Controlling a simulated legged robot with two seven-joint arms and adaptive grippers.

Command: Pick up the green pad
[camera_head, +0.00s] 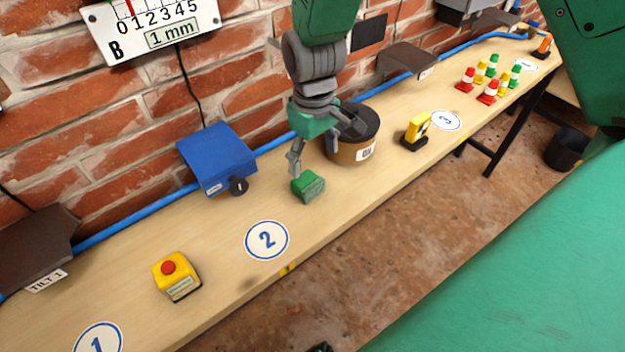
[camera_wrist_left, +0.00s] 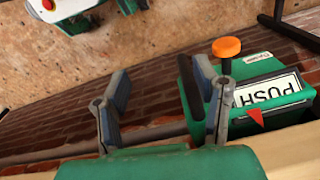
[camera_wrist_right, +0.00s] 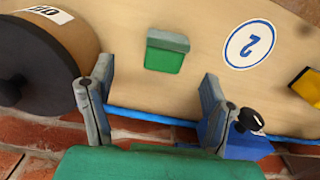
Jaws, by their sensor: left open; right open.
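A brown drum (camera_head: 345,150) with a dark lid stands right beside my right gripper. A blue box (camera_head: 216,158) with a black knob sits to the left. A yellow button box (camera_head: 177,276), a yellow device (camera_head: 416,131) and several small cones (camera_head: 489,90) stand along the bench. Bench around disc 2 (camera_head: 267,240) is clear.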

